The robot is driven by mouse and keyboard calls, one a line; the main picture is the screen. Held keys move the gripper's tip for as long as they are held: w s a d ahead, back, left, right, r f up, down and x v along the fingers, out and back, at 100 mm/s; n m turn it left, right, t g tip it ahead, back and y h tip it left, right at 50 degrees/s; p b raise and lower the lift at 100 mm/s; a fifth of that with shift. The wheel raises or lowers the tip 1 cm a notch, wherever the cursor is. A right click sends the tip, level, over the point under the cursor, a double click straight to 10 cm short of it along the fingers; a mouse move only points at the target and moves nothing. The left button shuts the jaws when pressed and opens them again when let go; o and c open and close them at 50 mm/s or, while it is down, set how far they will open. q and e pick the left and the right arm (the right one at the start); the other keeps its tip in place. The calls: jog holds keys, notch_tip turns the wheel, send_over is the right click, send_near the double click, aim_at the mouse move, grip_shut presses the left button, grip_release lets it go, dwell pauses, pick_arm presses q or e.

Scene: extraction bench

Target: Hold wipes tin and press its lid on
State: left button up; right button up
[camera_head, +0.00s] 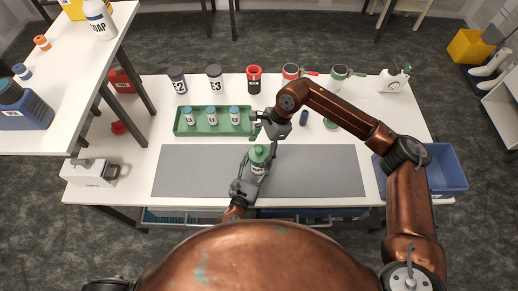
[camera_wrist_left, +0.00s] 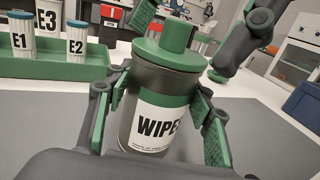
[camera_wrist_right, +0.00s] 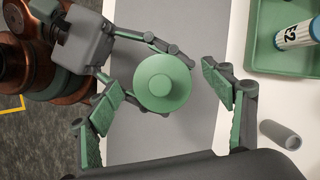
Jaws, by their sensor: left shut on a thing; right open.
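The wipes tin (camera_wrist_left: 155,125) is dark grey with a white and green WIPES label. It stands upright on the grey mat (camera_head: 190,170). Its green lid (camera_wrist_left: 166,52), with a raised round knob, rests on the tin's top; I cannot tell whether it is fully seated. My left gripper (camera_head: 250,178) is shut around the tin's body, with a green pad on each side. My right gripper (camera_head: 268,132) is open above the tin. In the right wrist view the lid (camera_wrist_right: 162,82) lies between its spread fingers, apart from both.
A green tray (camera_head: 180,128) with several blue-capped bottles is behind and left. A blue bin (camera_head: 448,165) is at the right end.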

jog(key=v, duration=1.2)
jog(key=shift+a, duration=0.1)
pick_arm(q)
jog(key=o, duration=1.8)
jog(key=shift+c, duration=0.2)
jog(key=shift+s, duration=0.1)
jog(key=v, duration=1.2)
